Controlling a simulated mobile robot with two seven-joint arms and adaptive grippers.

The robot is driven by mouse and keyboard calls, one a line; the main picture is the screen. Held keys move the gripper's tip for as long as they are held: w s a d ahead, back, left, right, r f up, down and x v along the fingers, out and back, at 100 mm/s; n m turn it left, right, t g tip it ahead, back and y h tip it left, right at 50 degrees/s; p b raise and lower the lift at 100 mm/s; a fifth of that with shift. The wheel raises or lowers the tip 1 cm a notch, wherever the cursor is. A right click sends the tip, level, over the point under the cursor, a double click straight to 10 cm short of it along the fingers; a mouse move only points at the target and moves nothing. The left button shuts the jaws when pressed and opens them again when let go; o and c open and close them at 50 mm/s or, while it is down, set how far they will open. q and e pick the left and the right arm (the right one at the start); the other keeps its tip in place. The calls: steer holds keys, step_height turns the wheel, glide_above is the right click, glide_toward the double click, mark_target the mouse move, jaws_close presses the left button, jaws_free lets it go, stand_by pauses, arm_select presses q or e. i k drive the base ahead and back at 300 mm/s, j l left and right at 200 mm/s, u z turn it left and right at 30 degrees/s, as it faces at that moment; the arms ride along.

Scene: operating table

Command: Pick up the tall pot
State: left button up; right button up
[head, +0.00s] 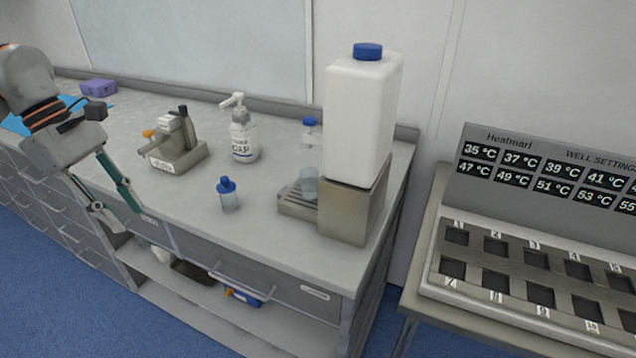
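A small clear pot with a blue cap (229,196) stands upright near the front edge of the grey counter (270,235). A second blue-capped container (311,131) stands further back, partly hidden by the large white tank. I cannot tell for certain which one is the tall pot. My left gripper (127,218) is at the left, by the counter's front edge, pointing down. Its two fingers are apart with nothing between them. It is well left of the front blue-capped pot and touches neither container. My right gripper is not in view.
A white soap bottle (243,137) and a grey holder (177,153) stand behind and left of the front pot. The white tank (360,118) on its metal base, with a clear cup (309,183) beside it, stands at right. A heating block (530,270) is further right.

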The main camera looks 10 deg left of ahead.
mark_target(310, 184)
steer(key=i+j+z, duration=0.1)
steer(key=j+z, duration=1.2)
steer(key=k+j+z, duration=0.1)
steer(key=j+z, duration=0.35)
steer(key=k+j+z, duration=0.15)
steer(key=j+z, duration=0.3)
steer(key=k+j+z, duration=0.25)
steer(key=z, duration=0.2)
steer(key=j, duration=0.1)
